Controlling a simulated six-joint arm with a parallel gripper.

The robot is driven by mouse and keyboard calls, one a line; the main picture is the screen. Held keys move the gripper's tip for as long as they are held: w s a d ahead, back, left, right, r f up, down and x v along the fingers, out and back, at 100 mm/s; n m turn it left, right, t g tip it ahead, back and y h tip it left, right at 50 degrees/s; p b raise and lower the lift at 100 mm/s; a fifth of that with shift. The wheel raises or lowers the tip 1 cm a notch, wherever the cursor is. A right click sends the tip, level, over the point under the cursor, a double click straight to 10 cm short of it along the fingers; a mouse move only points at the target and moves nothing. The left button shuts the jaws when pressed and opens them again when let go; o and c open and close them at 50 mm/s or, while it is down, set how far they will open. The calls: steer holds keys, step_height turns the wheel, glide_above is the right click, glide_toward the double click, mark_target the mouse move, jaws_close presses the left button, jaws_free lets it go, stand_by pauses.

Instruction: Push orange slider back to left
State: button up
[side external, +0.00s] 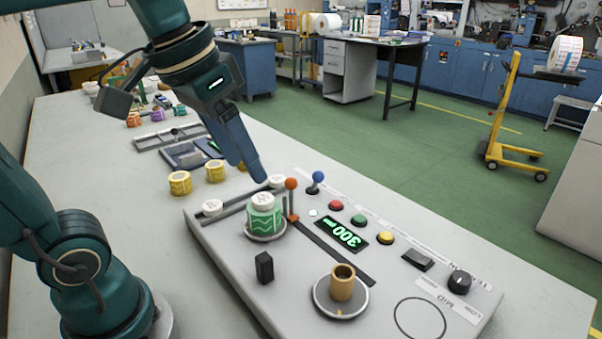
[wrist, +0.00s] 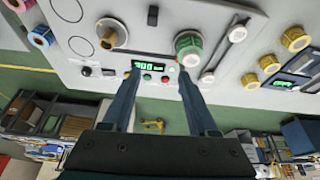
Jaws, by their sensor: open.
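The orange slider (side external: 291,184) is an orange ball on a thin upright stem with an orange foot. It stands at the upper-left end of a dark slot (side external: 335,252) in the grey console (side external: 385,215), just right of the green-and-white roll. My gripper (side external: 258,177) is above the console, a little left of the slider's ball in the side view; whether it touches anything is not clear. In the wrist view my gripper (wrist: 157,73) is open, its fingers spread with nothing held. A small bit of orange shows beside the right fingertip there, mostly hidden.
The green-and-white roll (side external: 264,217) on its spindle and a blue-topped lever (side external: 317,178) stand close to the slider. A brown core (side external: 342,283), a black block (side external: 264,267), a lit display (side external: 341,234) and buttons surround the slot. Yellow rolls (side external: 180,183) lie left.

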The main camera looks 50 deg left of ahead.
steer(key=s+d+f+t, duration=0.1)
steer(key=s+f, duration=0.4)
steer(key=f, duration=0.2)
steer(key=shift+f+m, duration=0.2)
steer(key=shift+m, duration=0.1)
